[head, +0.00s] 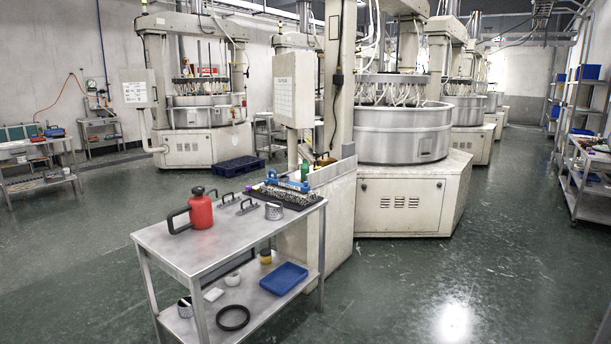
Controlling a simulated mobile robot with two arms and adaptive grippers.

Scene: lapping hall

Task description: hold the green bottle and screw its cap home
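A small green bottle (305,171) stands upright at the far right end of the steel table (165,239), behind a blue tool. Its lower part is partly hidden by the things in front of it. It is too small to tell whether a cap is on it. Neither of my grippers is in view.
The table also bears a red can (201,212) with black handles, dark handled pieces, a grey ring (274,211) and a blue tool (287,182) on a dark mat. Its lower shelf holds a blue tray (284,278) and a black ring (233,318). A large lapping machine (405,205) stands close behind. Open floor lies right and left.

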